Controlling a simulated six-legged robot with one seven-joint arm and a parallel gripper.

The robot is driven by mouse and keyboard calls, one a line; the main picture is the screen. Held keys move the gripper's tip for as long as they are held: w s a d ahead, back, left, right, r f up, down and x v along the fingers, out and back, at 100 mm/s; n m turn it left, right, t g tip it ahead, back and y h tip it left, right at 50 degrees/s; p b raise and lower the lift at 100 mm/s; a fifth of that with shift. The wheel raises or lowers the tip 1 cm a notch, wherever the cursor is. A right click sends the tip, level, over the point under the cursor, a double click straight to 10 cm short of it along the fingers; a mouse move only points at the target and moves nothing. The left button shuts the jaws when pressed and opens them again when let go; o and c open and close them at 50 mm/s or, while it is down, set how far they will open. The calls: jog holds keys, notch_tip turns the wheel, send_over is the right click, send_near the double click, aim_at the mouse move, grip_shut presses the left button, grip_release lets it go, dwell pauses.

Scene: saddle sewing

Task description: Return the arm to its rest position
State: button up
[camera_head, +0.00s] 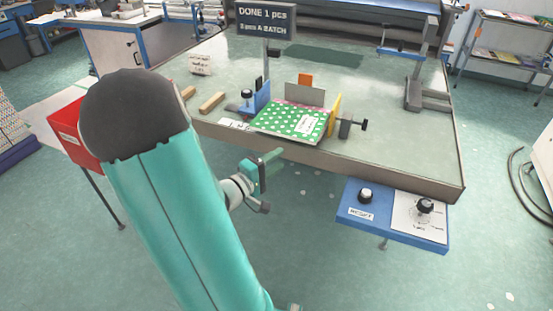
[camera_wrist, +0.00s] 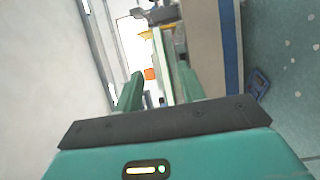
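My teal arm rises large across the left of the head view. My gripper (camera_head: 268,168) is in front of the table's front edge, just below the green dotted booklet, and looks apart from it. In the wrist view, my gripper (camera_wrist: 160,88) shows two green fingers standing apart with nothing held between them. The green booklet (camera_head: 285,121) with white dots and a white label lies in a fixture at the table's front edge. A blue block with a black knob stands at its left, and a yellow plate and a black clamp at its right.
The table (camera_head: 390,150) has free room at its right. Wooden blocks (camera_head: 212,102) lie left of the fixture. A red bin (camera_head: 68,135) stands by my arm. A blue control panel (camera_head: 385,215) juts out at the front right.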

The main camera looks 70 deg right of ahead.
jog(key=shift+a, duration=0.4)
dwell(0.3)
jog(key=w+a+r+t+y, duration=0.1)
jog(key=w+a+t+y, duration=0.15)
jog(key=w+t, duration=0.6)
jog(key=w+a+t+y, duration=0.1)
jog(key=w+a+t, duration=0.35)
jog(key=w, duration=0.75)
jog(key=w+a+r+n+t+y, duration=0.1)
jog(key=w+a+r+t+y, duration=0.15)
jog(key=w+a, duration=0.35)
jog(key=w+a+r+n+t+y, duration=0.2)
jog(key=w+a+t+y, duration=0.1)
jog(key=a, duration=0.4)
jog(key=s+a+r+n+y, duration=0.1)
jog(key=a+r+y, duration=0.15)
jog(key=a, duration=0.55)
jog(key=s+a+r+n+y, duration=0.1)
jog(key=a+y, duration=0.3)
jog(key=a, duration=0.3)
jog(key=s+a+r+g, duration=0.1)
jog(key=s+a+g, duration=0.3)
jog(key=s+a, duration=0.4)
jog(key=s, duration=0.4)
jog(key=shift+a+r+n, duration=0.15)
jog(key=shift+r+n, duration=0.15)
jog(key=shift+r, duration=0.1)
